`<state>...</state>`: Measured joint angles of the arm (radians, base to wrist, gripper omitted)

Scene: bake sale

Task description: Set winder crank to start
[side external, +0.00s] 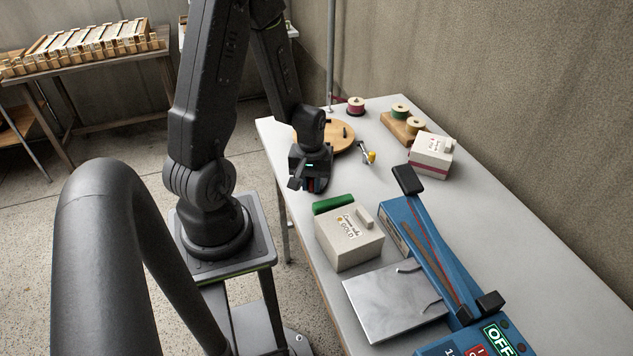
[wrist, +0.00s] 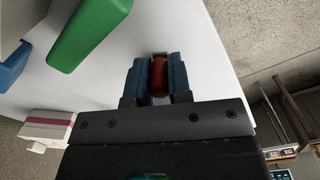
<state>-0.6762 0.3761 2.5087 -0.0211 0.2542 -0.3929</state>
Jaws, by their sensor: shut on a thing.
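My gripper (side external: 311,186) is low over the near left edge of the white table. In the wrist view its two blue fingers (wrist: 160,80) are shut on a small red rounded thing (wrist: 159,76); whether that belongs to a crank I cannot tell. A round wooden disc (side external: 340,141) with a dark peg lies behind my gripper, partly hidden by it. Beside the disc is a small metal part with a yellow knob (side external: 370,157), which looks like a crank. My gripper is apart from that knob.
A green block (side external: 333,203) and a cream box marked gold (side external: 350,235) stand close in front. A blue lever device (side external: 425,250) and grey plate (side external: 390,305) are nearer. A white box with a pink band (side external: 431,158) and several spools (side external: 400,110) are behind.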

